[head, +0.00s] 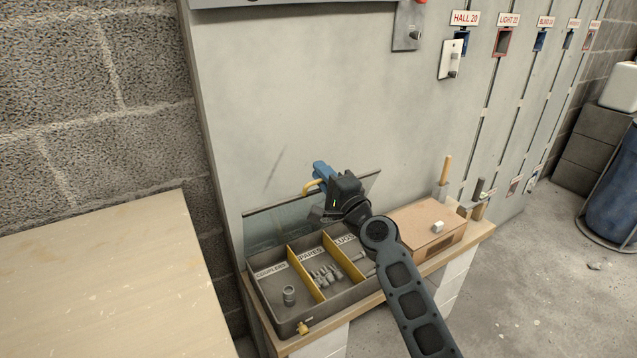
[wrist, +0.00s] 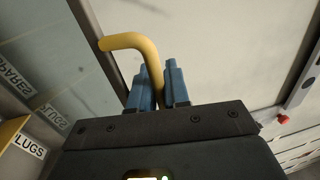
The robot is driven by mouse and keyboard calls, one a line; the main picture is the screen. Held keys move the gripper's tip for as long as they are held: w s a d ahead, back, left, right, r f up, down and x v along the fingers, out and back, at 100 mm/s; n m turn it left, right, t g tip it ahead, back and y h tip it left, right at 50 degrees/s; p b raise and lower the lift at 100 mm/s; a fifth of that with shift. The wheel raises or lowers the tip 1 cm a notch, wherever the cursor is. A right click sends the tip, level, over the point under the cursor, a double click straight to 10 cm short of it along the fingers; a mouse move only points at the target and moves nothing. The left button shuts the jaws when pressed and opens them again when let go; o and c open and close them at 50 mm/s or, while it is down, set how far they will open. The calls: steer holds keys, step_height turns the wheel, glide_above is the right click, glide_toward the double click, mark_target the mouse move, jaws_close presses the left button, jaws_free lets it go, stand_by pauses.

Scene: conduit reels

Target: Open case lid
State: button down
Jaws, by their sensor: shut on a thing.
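The case (head: 295,320) is a dark grey box on a wooden bench top, with compartments labelled COUPLERS, SPARES and LUGS. Its clear lid (head: 268,228) stands up at the back, near the grey panel, with its underside facing me. In the wrist view the lid (wrist: 50,50) is at the left and mirrors the labels. A yellow bent handle (head: 310,187) is at the lid's top edge; it also shows in the wrist view (wrist: 125,41). My gripper (head: 322,172) has blue fingers, shut on the handle; they show in the wrist view (wrist: 160,85). My arm hides the case's right part.
A brown box (head: 425,226) with a small white piece on top stands right of the case. Upright wooden-handled tools (head: 445,172) stand behind it. A grey panel (head: 300,90) rises close behind the lid. A pale tabletop (head: 100,280) lies at the left.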

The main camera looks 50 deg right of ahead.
steer(key=v, duration=0.3)
steer(key=shift+f+b, duration=0.3)
steer(key=shift+f, duration=0.05)
steer(key=c, duration=1.5)
jaws_free()
steer(key=shift+o, duration=0.2)
steer(key=b+v, duration=0.1)
steer(key=v, duration=0.6)
steer(key=shift+s, duration=0.4)
steer(key=shift+a+f, duration=0.1)
